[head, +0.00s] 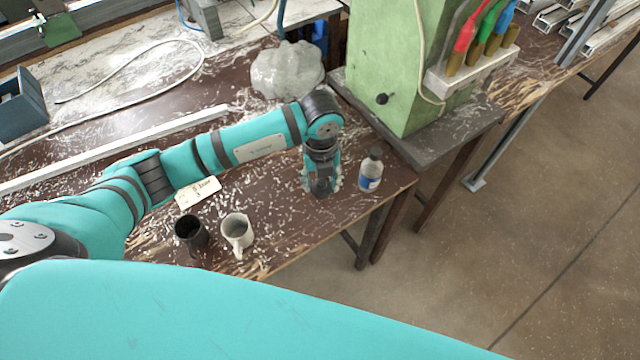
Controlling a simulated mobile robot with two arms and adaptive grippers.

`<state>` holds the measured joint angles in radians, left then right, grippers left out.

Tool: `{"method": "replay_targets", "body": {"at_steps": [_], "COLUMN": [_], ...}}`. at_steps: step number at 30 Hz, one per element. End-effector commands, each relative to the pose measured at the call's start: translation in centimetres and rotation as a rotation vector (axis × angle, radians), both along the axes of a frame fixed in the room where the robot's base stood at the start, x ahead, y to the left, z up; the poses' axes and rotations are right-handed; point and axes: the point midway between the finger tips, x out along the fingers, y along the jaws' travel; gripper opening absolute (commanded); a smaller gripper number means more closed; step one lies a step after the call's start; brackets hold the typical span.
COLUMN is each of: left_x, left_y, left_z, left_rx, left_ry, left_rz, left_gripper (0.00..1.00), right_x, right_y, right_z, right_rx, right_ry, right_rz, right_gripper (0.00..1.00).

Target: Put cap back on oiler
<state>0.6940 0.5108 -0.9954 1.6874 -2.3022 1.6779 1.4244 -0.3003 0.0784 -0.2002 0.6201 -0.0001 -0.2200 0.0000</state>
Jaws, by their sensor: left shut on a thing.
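A small bottle (370,174) with a clear body, a blue and white label and a dark top stands upright near the table's right edge. It looks like the oiler. My left gripper (321,188) points down just left of the bottle, apart from it, low over the table. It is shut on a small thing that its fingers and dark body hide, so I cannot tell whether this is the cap. No loose cap shows on the table. My right gripper is not in view.
A black cup (191,232) and a pale mug (237,231) stand near the front edge, with a paper tag (198,190) behind. A green machine (400,70) stands behind the bottle. A grey lumpy object (287,70) lies farther back. Shavings litter the brown table (285,225).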

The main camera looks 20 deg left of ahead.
Motion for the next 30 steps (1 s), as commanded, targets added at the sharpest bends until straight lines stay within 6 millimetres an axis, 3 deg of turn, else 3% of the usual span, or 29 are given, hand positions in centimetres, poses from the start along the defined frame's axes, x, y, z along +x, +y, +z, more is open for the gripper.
{"method": "replay_targets", "body": {"at_steps": [6,18,19,24,30], "left_x": [-0.4,-0.3,-0.3,-0.3,-0.3], "left_y": [0.1,0.1,0.1,0.1,0.1], "left_z": [-2.6,-3.5,-3.5,-3.3,-3.3], "left_rx": [0.002,0.002,0.002,0.002,0.002], "left_ry": [0.006,0.003,0.003,0.003,0.003], "left_rz": [0.0,-0.001,-0.001,0.0,0.0], "left_gripper": [0.3,0.3,0.48,0.7,0.7], "right_x": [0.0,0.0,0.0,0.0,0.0], "right_y": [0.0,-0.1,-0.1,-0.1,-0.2], "right_z": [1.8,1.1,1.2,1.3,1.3], "right_rx": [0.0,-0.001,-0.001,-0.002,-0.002], "right_ry": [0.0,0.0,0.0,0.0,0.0], "right_rz": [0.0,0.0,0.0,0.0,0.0], "right_gripper": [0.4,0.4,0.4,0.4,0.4]}}
